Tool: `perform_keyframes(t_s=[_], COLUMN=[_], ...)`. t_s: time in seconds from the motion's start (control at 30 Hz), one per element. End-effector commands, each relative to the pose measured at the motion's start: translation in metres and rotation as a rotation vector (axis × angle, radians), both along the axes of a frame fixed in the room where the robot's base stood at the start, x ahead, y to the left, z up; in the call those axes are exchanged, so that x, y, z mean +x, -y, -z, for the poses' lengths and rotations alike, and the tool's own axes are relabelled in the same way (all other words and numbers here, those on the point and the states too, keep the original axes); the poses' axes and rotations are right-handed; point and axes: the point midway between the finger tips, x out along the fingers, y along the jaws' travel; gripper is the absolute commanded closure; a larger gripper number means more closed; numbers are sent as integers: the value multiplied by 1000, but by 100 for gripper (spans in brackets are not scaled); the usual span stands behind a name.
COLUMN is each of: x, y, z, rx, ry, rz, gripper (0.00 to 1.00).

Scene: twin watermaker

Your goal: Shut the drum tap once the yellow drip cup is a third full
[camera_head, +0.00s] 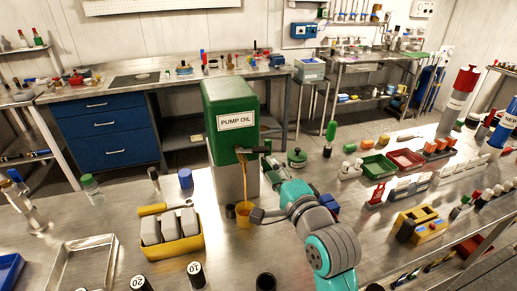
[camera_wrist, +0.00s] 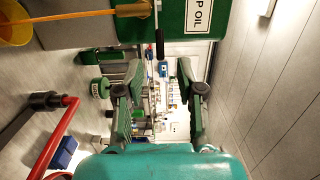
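The green drum (camera_head: 228,135) marked PUMP OIL stands on a steel pedestal on the near bench. Its dark tap lever (camera_head: 255,150) sticks out at the front; in the wrist view the lever (camera_wrist: 159,42) lies beyond my fingers, off to one side. A thin amber stream runs from the tap into the yellow drip cup (camera_head: 244,215). The cup (camera_wrist: 15,33) is partly cut off in the wrist view, with amber oil inside; its exact level is unclear. My gripper (camera_wrist: 160,92) is open and empty, close to the tap and apart from the lever.
A yellow bin (camera_head: 173,245) of grey blocks stands left of the cup. A green pot (camera_head: 297,159) and a green-handled tool (camera_head: 329,138) stand right of the drum. Green (camera_head: 378,166) and red (camera_head: 406,159) trays lie farther right. Steel tray (camera_head: 82,263) is at front left.

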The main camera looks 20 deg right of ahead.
Motion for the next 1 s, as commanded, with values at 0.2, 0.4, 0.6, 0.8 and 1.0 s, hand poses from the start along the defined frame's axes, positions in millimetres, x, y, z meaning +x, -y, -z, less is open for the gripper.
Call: perform_keyframes(t_s=[0.2, 0.4, 0.6, 0.8, 1.0], x=[37, 70, 90, 96, 95], y=[-4, -7, -9, -9, -9], z=[-1, -1, 0, 0, 0], rx=[-2, -2, -2, -2, -2], ry=[0, 1, 0, 0, 0], rz=[0, -1, 0, 0, 0], gripper=[62, 62, 62, 62, 65])
